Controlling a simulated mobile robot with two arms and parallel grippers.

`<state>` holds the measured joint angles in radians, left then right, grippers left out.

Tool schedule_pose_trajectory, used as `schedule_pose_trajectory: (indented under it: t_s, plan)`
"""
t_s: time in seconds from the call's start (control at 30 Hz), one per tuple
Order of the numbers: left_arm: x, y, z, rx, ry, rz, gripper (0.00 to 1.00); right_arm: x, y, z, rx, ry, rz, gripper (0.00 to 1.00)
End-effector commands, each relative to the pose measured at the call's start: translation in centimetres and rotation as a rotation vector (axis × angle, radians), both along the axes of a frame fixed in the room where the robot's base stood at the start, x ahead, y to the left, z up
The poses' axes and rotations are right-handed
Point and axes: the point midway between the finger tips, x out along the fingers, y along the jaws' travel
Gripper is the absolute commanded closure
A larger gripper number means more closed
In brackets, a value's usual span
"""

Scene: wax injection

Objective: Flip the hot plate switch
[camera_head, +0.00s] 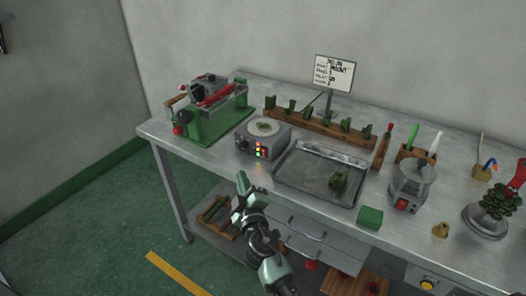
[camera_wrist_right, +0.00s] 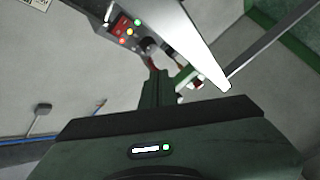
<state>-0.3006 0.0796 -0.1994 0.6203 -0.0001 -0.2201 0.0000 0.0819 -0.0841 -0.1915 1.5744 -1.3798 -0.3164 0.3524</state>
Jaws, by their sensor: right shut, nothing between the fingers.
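The hot plate (camera_head: 277,145) is a grey box with a pale round top, standing on the metal table left of the tray. Its front shows a dark knob (camera_head: 243,144) and a small red panel with lit lamps (camera_head: 260,150). The same lit panel shows tilted in the wrist view (camera_wrist_right: 124,29). I cannot make out the switch's position. My right gripper (camera_head: 241,178) is shut and empty, in front of the table edge, below the hot plate front and apart from it in the head view. Its dark fingers also show in the wrist view (camera_wrist_right: 158,88). My left gripper is not in view.
A green-framed machine (camera_head: 216,118) stands left of the hot plate. A metal tray (camera_head: 302,180) with a green piece in it lies to the right. A wooden rack (camera_head: 315,128) with several green pieces stands behind. A lower shelf and drawers (camera_head: 305,236) lie under the tabletop.

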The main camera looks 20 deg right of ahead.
Motion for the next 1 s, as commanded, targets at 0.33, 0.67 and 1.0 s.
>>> schedule_pose_trajectory:
  t_s: [0.33, 0.67, 1.0]
  plan:
    - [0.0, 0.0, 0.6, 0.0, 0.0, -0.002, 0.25, 0.8, -0.9, 0.3, -0.003, 0.0, 0.001, 1.0]
    - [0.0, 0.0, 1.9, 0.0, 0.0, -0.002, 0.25, 3.6, -4.6, 0.8, -0.003, 0.001, -0.001, 1.0]
    - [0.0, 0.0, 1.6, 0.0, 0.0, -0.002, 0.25, 5.3, -6.8, 1.0, -0.001, 0.001, 0.001, 1.0]
